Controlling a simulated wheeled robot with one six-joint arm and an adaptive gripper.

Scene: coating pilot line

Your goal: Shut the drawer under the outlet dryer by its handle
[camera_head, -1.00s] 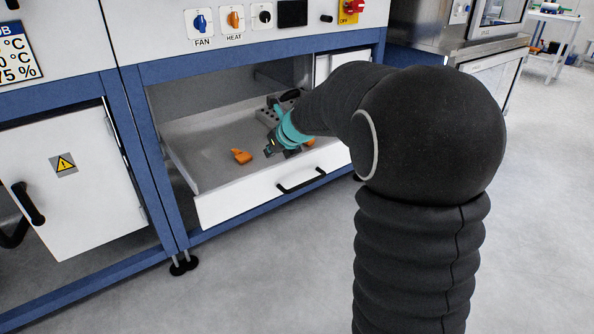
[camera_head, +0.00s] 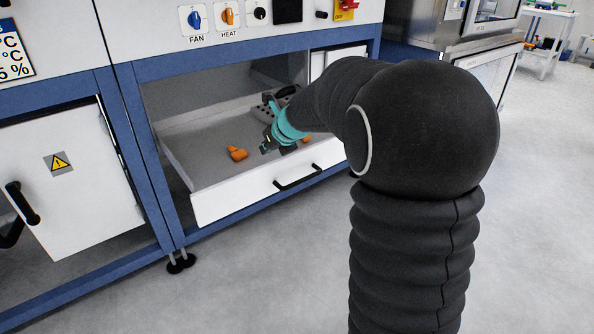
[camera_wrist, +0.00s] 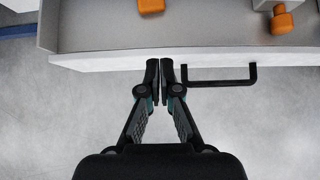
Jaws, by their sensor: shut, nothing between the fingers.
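The drawer (camera_head: 259,195) under the dryer stands pulled out of the blue-framed cabinet. Its white front also shows in the wrist view (camera_wrist: 110,61). The black bar handle (camera_head: 298,178) sits on the drawer front. In the wrist view the handle (camera_wrist: 222,82) is just right of my fingertips. My gripper (camera_wrist: 160,65) is shut and empty, its tips close to the drawer front beside the handle's left end. I cannot tell whether the tips touch the front. In the head view my gripper (camera_head: 275,147) is partly hidden behind my arm.
Orange pieces (camera_head: 238,153) and a grey block with holes (camera_head: 268,105) lie in the drawer. A white door (camera_head: 72,190) with a warning sign stands at left. The dryer's control panel (camera_head: 255,15) is above. Clear floor (camera_head: 250,275) lies in front.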

